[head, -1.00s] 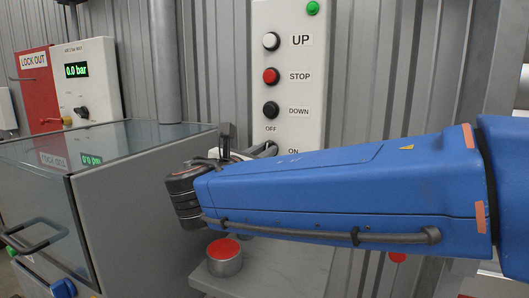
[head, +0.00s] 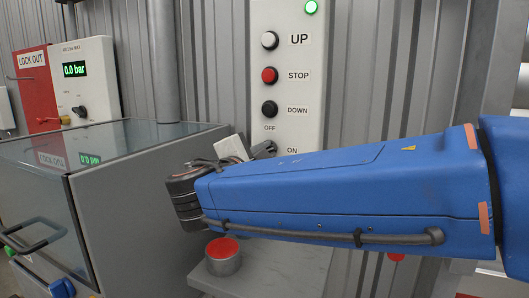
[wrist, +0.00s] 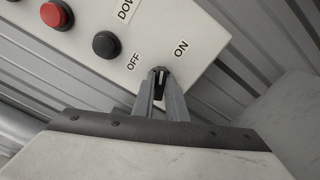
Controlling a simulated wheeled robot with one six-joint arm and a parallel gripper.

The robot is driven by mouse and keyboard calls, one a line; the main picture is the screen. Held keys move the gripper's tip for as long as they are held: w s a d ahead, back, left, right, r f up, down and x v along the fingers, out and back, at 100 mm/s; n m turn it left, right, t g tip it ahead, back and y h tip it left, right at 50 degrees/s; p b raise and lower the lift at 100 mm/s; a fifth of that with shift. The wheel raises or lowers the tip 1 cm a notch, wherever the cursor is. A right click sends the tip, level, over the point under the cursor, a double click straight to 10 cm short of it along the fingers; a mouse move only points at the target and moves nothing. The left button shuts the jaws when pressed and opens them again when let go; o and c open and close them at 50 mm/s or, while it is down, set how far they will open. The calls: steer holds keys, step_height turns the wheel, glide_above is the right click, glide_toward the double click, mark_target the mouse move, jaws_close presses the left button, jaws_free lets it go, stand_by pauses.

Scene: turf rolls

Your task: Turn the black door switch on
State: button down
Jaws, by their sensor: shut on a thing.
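The black door switch (wrist: 159,74) sits low on the pale control panel (head: 312,40), by the OFF and ON labels. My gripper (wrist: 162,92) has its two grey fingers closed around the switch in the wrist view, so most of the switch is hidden. Which label its handle points at is hard to tell. In the head view my gripper (head: 264,149) touches the lower part of the panel beside ON, and my blue arm hides what lies below. The green lamp (head: 311,7) at the panel's top glows brightly.
Above the switch are a white UP button (head: 270,40), a red STOP button (head: 269,75) and a black DOWN button (head: 269,109). A glass-topped grey cabinet (head: 130,185) stands close on the left.

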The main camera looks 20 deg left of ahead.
steer(key=m, duration=0.4)
steer(key=shift+f+m, duration=0.2)
steer(key=shift+m, duration=0.2)
stand_by(0.4)
steer(key=c, duration=1.8)
jaws_free()
steer(key=shift+o, duration=0.2)
steer(key=shift+s, duration=0.1)
steer(key=s+a, duration=0.1)
steer(key=s, duration=1.6)
steer(key=shift+s+a, duration=0.15)
